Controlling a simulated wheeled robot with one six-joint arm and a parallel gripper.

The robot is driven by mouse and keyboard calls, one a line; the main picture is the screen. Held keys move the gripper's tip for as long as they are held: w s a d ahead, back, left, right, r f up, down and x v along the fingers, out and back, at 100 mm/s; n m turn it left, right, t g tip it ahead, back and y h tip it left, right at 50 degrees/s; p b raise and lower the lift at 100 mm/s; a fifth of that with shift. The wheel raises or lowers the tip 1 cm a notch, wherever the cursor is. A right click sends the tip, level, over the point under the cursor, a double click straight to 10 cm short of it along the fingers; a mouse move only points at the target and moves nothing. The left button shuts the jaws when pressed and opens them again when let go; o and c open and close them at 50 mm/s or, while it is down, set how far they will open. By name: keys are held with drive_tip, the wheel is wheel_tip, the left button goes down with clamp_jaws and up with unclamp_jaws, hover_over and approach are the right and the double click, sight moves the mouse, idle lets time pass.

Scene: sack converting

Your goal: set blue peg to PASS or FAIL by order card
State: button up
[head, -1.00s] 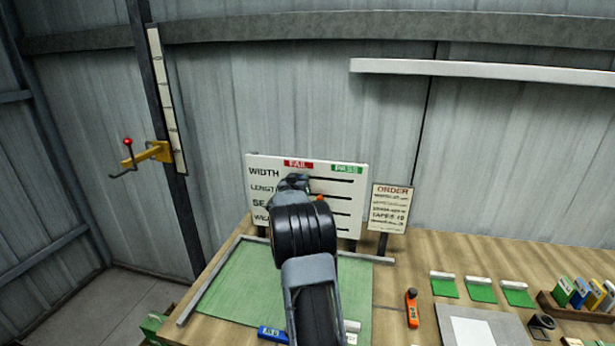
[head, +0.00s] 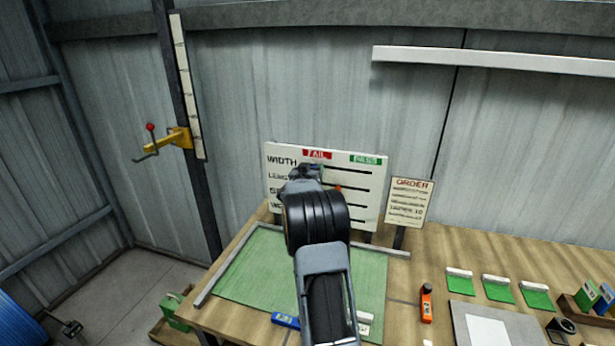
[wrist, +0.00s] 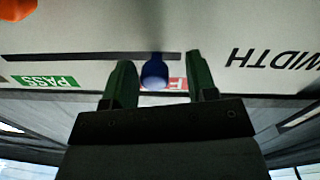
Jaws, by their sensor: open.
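The white board (head: 373,205) stands at the back of the bench, with a red FAIL label (head: 317,154) and a green PASS label (head: 365,160) on top. The wrist view shows it upside down. There, the blue peg (wrist: 154,72) sits at the FAIL end of the WIDTH slot, in front of the red label. My gripper (wrist: 158,68) is open, with one finger on each side of the peg. Contact cannot be told. In the head view my gripper (head: 306,172) hides the peg. The order card (head: 409,203) stands right of the board; its small lines are unreadable.
An orange peg (head: 338,187) sits lower on the board and shows at the corner of the wrist view (wrist: 17,9). A green mat (head: 250,275) lies before the board. An orange tool (head: 426,303) and green-and-white pads (head: 497,289) lie to the right.

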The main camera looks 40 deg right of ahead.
drive_tip(key=b+v, duration=0.3)
drive_tip(key=v, duration=1)
drive_tip(key=shift+a, duration=0.15)
drive_tip(key=shift+s, duration=0.1)
drive_tip(key=a+f+n+t+y, duration=0.1)
drive_tip(key=a+f+n+y, duration=0.1)
drive_tip(key=a+f+y, duration=0.4)
drive_tip(key=a+f+n+y, duration=0.3)
drive_tip(key=a+f+y, duration=0.1)
drive_tip(key=a+y, duration=0.35)
drive_tip(key=s+a+r+n+g+y, duration=0.1)
drive_tip(key=s+a+n+g, duration=0.1)
drive_tip(key=s+a, duration=0.6)
drive_tip(key=s+a+r+n+g+y, duration=0.1)
drive_tip(key=s+a+n+g, duration=0.2)
drive_tip(key=s+a, duration=0.5)
drive_tip(key=s, duration=0.5)
drive_tip(key=shift+s+r, duration=0.2)
drive_tip(key=shift+s, duration=0.2)
